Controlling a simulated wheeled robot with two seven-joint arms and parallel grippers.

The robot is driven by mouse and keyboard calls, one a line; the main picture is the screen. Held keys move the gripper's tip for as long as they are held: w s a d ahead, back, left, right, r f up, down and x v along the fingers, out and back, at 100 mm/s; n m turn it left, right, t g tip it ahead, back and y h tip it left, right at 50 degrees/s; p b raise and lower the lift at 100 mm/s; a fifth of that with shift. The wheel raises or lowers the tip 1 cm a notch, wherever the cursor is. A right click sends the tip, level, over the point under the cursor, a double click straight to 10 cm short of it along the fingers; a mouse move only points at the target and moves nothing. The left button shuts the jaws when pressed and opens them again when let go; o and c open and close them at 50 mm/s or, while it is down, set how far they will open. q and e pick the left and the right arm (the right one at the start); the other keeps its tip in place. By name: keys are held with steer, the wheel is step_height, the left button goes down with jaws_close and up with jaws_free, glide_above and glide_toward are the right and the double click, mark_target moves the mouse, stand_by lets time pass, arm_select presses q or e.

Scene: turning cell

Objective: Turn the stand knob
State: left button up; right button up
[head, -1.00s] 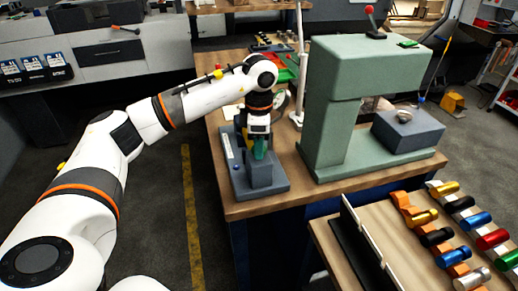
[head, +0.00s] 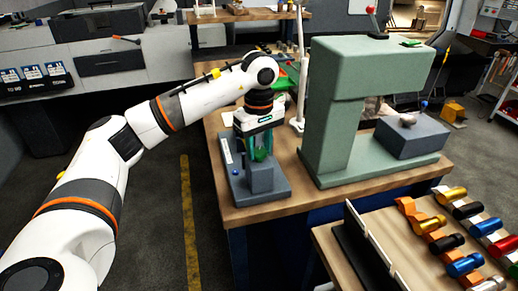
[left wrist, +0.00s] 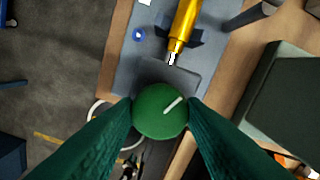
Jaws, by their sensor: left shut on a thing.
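The stand is a grey block on a flat base (head: 278,192) at the left end of the wooden bench. Its green round knob (head: 260,155) sits on the block. In the left wrist view the knob (left wrist: 158,112) has a white line pointing to the upper right. My left gripper (head: 261,150) points down over the stand, with its green fingers shut on the knob from both sides. A gold cylinder (left wrist: 186,22) with a pale metal tip lies over the stand's base in the left wrist view. My right gripper is not in view.
A large green press (head: 335,110) stands on the bench just right of the stand. A white post (head: 299,90) rises behind it. A rack with several coloured cylinders (head: 463,264) is at the lower right. The floor left of the bench is clear.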

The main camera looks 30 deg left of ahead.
arm_select(q)
steer(key=m+b, duration=0.1)
steer(key=m, duration=0.3)
steer(key=shift+m, duration=0.3)
steer(key=m, duration=0.3)
steer(key=shift+m, duration=0.4)
steer(key=m+b, duration=0.1)
steer(key=m, duration=0.2)
steer(key=shift+r+m, duration=0.1)
steer(key=shift+m, duration=1.9)
steer(key=o, duration=1)
